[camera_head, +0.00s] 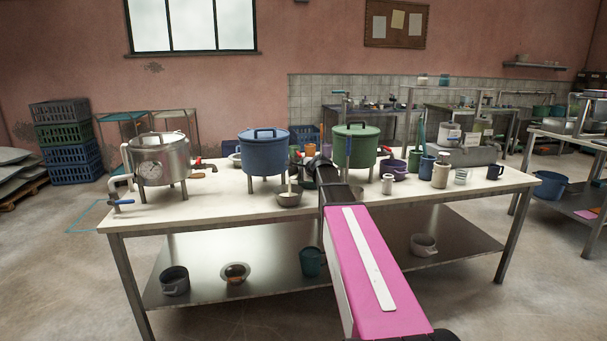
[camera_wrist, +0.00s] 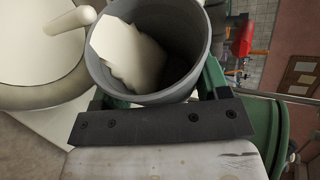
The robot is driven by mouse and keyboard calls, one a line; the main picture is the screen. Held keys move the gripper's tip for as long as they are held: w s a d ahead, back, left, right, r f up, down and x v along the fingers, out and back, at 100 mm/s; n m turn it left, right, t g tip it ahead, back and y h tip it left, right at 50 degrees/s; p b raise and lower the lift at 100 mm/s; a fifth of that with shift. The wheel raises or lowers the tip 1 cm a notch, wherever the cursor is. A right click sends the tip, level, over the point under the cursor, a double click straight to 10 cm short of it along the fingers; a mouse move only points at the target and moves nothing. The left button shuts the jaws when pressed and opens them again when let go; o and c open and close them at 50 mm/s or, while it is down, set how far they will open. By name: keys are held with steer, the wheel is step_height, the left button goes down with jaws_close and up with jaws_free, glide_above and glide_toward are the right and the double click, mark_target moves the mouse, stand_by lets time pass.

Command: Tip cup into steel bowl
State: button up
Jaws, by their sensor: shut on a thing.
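My gripper (camera_wrist: 155,92) is shut on a grey cup (camera_wrist: 185,40). In the wrist view the cup is tilted, with pale liquid lying against one side and reaching its rim. The steel bowl (camera_wrist: 28,98) is beside and beyond the cup's rim, holding pale liquid. A thick white strand (camera_wrist: 72,24) runs from near the cup's lip into the bowl and looks like poured liquid. In the head view the bowl (camera_head: 289,199) stands on the table, with a thin white strand above it. My arm hides much of the cup there.
The blue pot (camera_head: 264,155) stands behind the bowl and the green pot (camera_head: 355,147) stands right of my gripper. A steel pot with a gauge (camera_head: 160,160) is at left. The front left tabletop (camera_head: 215,205) is clear.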

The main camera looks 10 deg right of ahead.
steer(key=shift+s+a+f+n+t+h, duration=0.15)
steer(key=shift+s+f+n+t+h, duration=0.1)
steer(key=shift+s+n+t+h, duration=0.25)
steer(key=shift+f+n, duration=0.1)
steer(key=shift+n, duration=0.4)
steer(key=shift+a+t+h, duration=0.1)
steer(key=shift+t+h, duration=0.2)
steer(key=shift+a+r+n+t+h, duration=0.4)
steer(key=shift+a+r+n+t, duration=0.35)
steer(key=shift+n, duration=0.45)
steer(key=shift+s+d, duration=0.25)
steer(key=shift+s, duration=0.1)
stand_by(1.1)
